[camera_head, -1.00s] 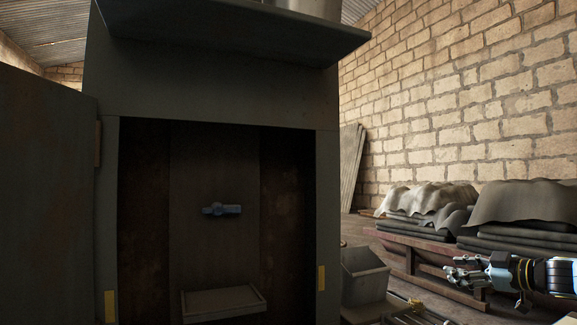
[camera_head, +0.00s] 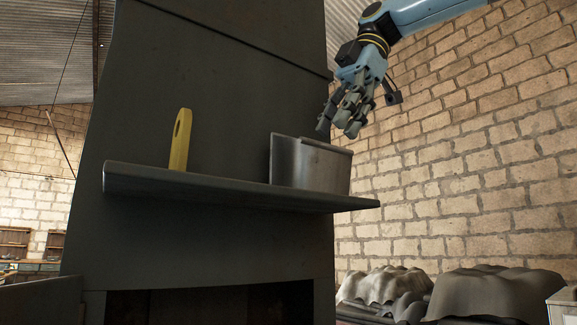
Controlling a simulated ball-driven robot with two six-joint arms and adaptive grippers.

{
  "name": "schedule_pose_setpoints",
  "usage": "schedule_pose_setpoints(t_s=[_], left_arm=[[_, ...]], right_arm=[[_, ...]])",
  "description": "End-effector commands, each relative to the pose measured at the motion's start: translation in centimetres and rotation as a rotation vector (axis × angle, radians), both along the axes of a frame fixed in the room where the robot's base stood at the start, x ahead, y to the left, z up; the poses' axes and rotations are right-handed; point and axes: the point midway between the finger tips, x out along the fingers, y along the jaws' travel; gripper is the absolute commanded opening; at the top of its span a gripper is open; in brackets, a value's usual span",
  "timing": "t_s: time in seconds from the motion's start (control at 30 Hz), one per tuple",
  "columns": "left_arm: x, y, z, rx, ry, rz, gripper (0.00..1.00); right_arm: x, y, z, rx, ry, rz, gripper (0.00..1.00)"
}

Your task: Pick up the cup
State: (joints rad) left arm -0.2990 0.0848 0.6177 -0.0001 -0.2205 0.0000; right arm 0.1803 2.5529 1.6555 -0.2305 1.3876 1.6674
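A grey metal cup-like container (camera_head: 308,166) stands upright near the right end of a dark shelf (camera_head: 225,192). It is the only thing in view that could be the cup. My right gripper (camera_head: 342,118) comes down from the upper right, with its fingers pointing down and left. It is above the container's right side. The fingers look spread with nothing between them. I cannot tell how far the fingertips are from the rim in depth. My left gripper is not in view.
A yellow upright handle-like object (camera_head: 180,140) stands on the shelf to the left of the container. The dark furnace-like body rises behind the shelf. A brick wall (camera_head: 470,150) is at the right. Covered stacks (camera_head: 490,295) lie below right. The shelf between the two objects is clear.

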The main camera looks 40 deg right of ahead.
Motion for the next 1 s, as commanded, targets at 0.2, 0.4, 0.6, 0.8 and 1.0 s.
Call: schedule_pose_setpoints(t_s=[0.2, 0.4, 0.6, 0.8, 1.0], left_arm=[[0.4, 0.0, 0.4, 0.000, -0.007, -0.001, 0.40], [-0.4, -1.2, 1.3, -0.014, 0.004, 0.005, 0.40], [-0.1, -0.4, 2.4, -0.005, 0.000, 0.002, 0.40], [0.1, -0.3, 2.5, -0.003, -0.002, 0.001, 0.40], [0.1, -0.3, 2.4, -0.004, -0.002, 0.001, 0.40]], right_arm=[[0.8, 1.0, -2.7, 0.002, -0.003, 0.002, 0.36], [0.8, 2.0, -4.3, 0.004, -0.002, 0.005, 0.36], [1.4, 3.1, -7.0, 0.004, -0.002, 0.004, 0.36], [1.6, 3.3, -7.7, 0.003, -0.006, 0.003, 0.36], [1.6, 3.3, -7.7, 0.003, -0.006, 0.003, 0.23]])
